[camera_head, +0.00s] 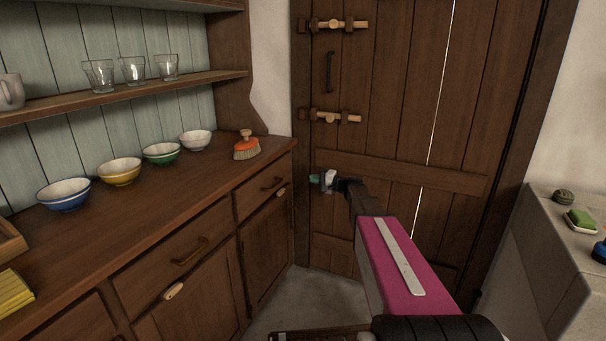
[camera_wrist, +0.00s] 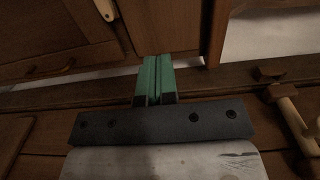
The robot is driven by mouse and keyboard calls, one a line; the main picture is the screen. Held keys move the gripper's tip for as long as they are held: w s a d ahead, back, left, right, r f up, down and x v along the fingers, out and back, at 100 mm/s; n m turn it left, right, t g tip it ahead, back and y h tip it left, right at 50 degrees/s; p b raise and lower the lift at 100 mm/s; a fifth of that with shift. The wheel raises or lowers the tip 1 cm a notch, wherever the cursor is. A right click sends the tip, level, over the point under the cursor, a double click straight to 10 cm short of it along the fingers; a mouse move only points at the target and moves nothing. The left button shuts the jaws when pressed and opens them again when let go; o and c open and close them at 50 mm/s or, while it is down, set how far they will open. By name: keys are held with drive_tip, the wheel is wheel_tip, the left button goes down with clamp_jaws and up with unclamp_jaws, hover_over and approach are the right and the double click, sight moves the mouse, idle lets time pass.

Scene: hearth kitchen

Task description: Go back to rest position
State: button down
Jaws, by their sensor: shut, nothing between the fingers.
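My gripper (camera_head: 315,179) is at the end of my outstretched magenta arm, in front of the wooden door (camera_head: 375,150) in the head view. In the wrist view, the two green fingers of my gripper (camera_wrist: 155,68) lie side by side, closed with nothing between them. The gripper is apart from the dresser (camera_head: 215,225), to the right of its front corner. The rest position itself is not marked by anything in view.
On the dresser top stand several bowls, among them a yellow bowl (camera_head: 119,173), and a red brush (camera_head: 246,147). Glasses (camera_head: 133,70) stand on the shelf. The door has wooden latches (camera_head: 335,117). A stone counter (camera_head: 562,225) is at right. Some floor (camera_head: 315,300) shows clear.

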drive_tip(key=s+a+f+n+g+h, duration=0.2)
drive_tip(key=s+f+g+h, duration=0.15)
drive_tip(key=s+f, duration=0.45)
drive_tip(key=s+a+f+n+g+h, duration=0.1)
drive_tip(key=s+f+g+h, duration=0.25)
drive_tip(key=s, duration=0.85)
drive_tip(key=s+d+f+n+g+h, duration=0.1)
drive_tip(key=s+d+f+h, duration=0.1)
drive_tip(key=s, duration=0.6)
drive_tip(key=s+d+f+n+g+h, duration=0.1)
drive_tip(key=s+d+f+n+h, duration=0.1)
drive_tip(key=s+d+h, duration=0.3)
drive_tip(key=s+f+h, duration=0.1)
drive_tip(key=s, duration=0.2)
drive_tip(key=shift+f+h, duration=0.15)
drive_tip(key=shift+h, duration=0.15)
